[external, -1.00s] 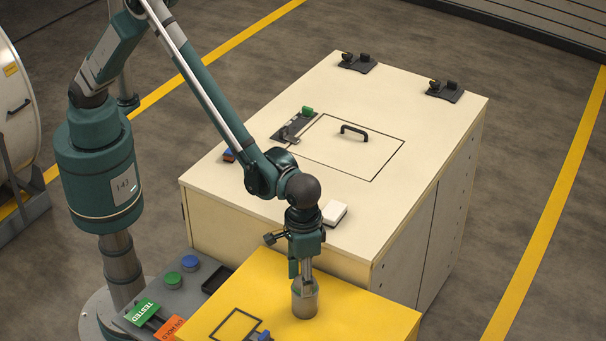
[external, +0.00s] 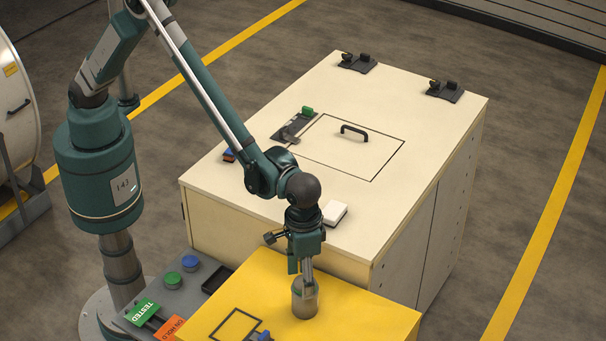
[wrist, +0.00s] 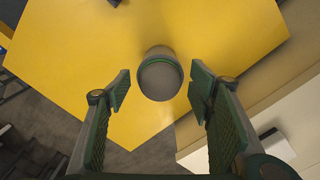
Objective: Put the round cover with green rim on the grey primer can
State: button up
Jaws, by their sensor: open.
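The grey primer can (external: 304,303) stands upright on the yellow table top, and its side shows in the wrist view (wrist: 158,51). The round cover with green rim (wrist: 159,79) appears to sit on top of the can, its grey face toward the camera. My gripper (wrist: 160,84) is open, with one finger on each side of the cover and visible gaps between. In the external view my gripper (external: 306,276) points straight down over the can and hides most of its top, so the exact seating of the cover is hard to tell.
A cream cabinet (external: 420,180) with a handled hatch (external: 345,150) stands behind the yellow table (external: 370,315). A white block (external: 334,214) lies on its near edge. A grey panel at left holds blue and green knobs (external: 172,281), a black tray and label tags.

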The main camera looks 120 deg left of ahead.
notch_tip(320, 180, up, 12)
jog(key=shift+b, duration=0.3)
dwell(0.3)
jog(key=shift+f, duration=0.1)
dwell(0.4)
jog(key=s+a+r+m+t, duration=0.2)
jog(key=s+a+r, duration=0.2)
jog(key=s+r, duration=0.7)
jog(key=s+a+r+m+t, duration=0.1)
jog(key=s+a+r+m, duration=0.15)
jog(key=s+r, duration=0.75)
jog(key=s+a+f+m+t, duration=0.2)
jog(key=s, duration=1.1)
jog(key=s+a+f+m+t, duration=0.2)
jog(key=s+a, duration=0.1)
jog(key=s, duration=1.1)
jog(key=shift+a, duration=0.2)
